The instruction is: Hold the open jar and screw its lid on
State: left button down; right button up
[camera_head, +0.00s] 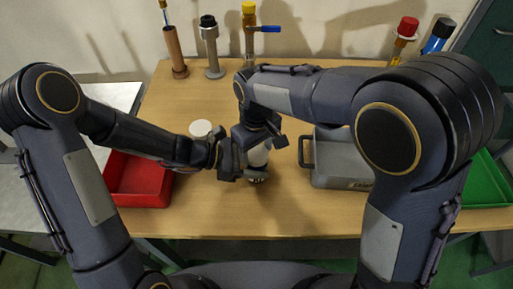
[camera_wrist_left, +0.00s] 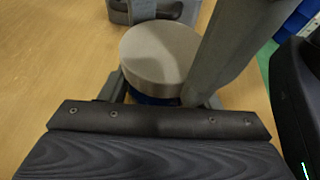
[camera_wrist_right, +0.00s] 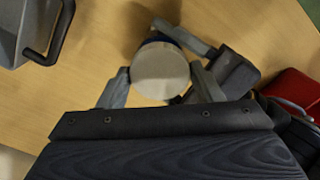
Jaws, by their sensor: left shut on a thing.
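A pale cylindrical jar (camera_head: 259,157) stands upright over the middle of the table, partly hidden by my grippers. A round, pale lid (camera_wrist_left: 160,55) sits at its top in the left wrist view, with a dark blue band visible below it. The lid also shows from above in the right wrist view (camera_wrist_right: 160,72). My left gripper (camera_head: 246,166) is shut on the jar from the side, below the lid. My right gripper (camera_wrist_right: 160,84) is open, with one finger on each side of the lid. Whether the lid is fully seated on the jar cannot be told.
A white round object (camera_head: 200,128) stands left of the jar. A red bin (camera_head: 138,182) is at the left, a grey handled case (camera_head: 340,165) at the right, and a green bin (camera_head: 487,178) at the far right. Several stands and bottles line the back. The table's front is clear.

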jog(key=o, duration=0.4)
jog(key=shift+c, duration=0.2)
jog(key=shift+s+a, duration=0.1)
jog(key=shift+a, duration=0.05)
notch_tip(320, 180, up, 4)
jog(key=shift+a+f, duration=0.1)
jog(key=shift+f, duration=0.15)
jog(key=shift+r, duration=0.55)
jog(key=shift+d, duration=0.2)
jog(key=shift+f, duration=0.1)
jog(key=shift+c, duration=0.2)
